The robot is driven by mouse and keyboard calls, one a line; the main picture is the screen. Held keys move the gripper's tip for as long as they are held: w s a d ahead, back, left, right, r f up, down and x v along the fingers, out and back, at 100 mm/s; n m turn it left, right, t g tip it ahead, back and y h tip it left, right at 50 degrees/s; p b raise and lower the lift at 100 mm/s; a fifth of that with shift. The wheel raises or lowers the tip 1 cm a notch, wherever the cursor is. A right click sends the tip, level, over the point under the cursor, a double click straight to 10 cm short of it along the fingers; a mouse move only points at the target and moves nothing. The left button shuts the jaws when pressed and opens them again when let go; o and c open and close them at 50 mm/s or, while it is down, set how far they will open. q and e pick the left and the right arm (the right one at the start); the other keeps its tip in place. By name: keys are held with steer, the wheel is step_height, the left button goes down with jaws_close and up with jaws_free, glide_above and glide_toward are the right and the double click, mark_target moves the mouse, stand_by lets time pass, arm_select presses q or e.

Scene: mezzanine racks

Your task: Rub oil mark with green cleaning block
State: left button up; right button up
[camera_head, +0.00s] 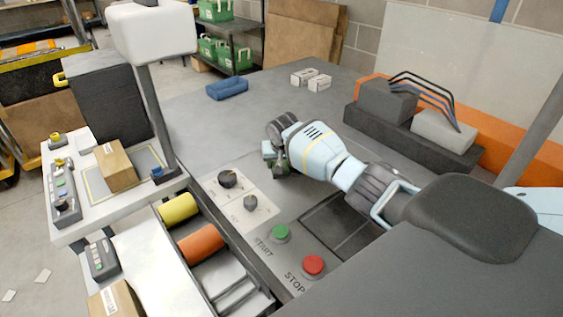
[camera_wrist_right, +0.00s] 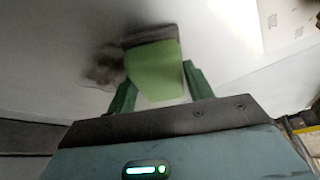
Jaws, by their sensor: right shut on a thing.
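My right gripper (camera_head: 273,162) reaches over the grey bench top from the right, low beside the white knob panel. In the right wrist view the gripper (camera_wrist_right: 158,74) is shut on the green cleaning block (camera_wrist_right: 155,72), which sits between its two green fingers. The block has a dark layer at its far edge, close to or touching the pale surface; I cannot tell which. A dark, blurred smear, the oil mark (camera_wrist_right: 104,68), lies on that surface just left of the block. In the head view the gripper mostly hides the block, and I cannot make out the mark. My left gripper is not in view.
Two knobs (camera_head: 231,179), a green START button (camera_head: 280,232) and a red STOP button (camera_head: 313,265) are near the gripper. A blue block (camera_head: 227,90) and small white boxes (camera_head: 311,79) lie farther back. A cabled dark unit (camera_head: 388,101) stands right. The bench behind the gripper is clear.

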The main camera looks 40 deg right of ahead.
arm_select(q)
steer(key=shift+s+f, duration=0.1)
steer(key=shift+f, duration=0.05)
arm_select(e)
steer(key=shift+s+d+f, duration=0.1)
steer(key=shift+s+f, duration=0.05)
steer(key=shift+f, duration=0.25)
steer(key=shift+d+b, duration=0.35)
steer(key=shift+d, duration=1.25)
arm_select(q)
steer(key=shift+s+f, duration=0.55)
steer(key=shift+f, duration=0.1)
arm_select(e)
steer(key=shift+d+r, duration=0.2)
steer(key=shift+d, duration=0.15)
steer(key=shift+w+d+b, duration=0.2)
steer(key=shift+d+b, duration=0.1)
steer(key=shift+d, duration=0.55)
steer(key=shift+w+d+b, duration=0.15)
steer(key=shift+d+b, duration=0.1)
steer(key=shift+d, duration=0.55)
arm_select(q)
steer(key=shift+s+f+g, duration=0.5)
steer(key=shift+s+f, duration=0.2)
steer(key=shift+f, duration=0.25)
arm_select(e)
steer(key=shift+w+d+r, duration=0.1)
steer(key=shift+d+r, duration=0.15)
steer(key=shift+d, duration=0.1)
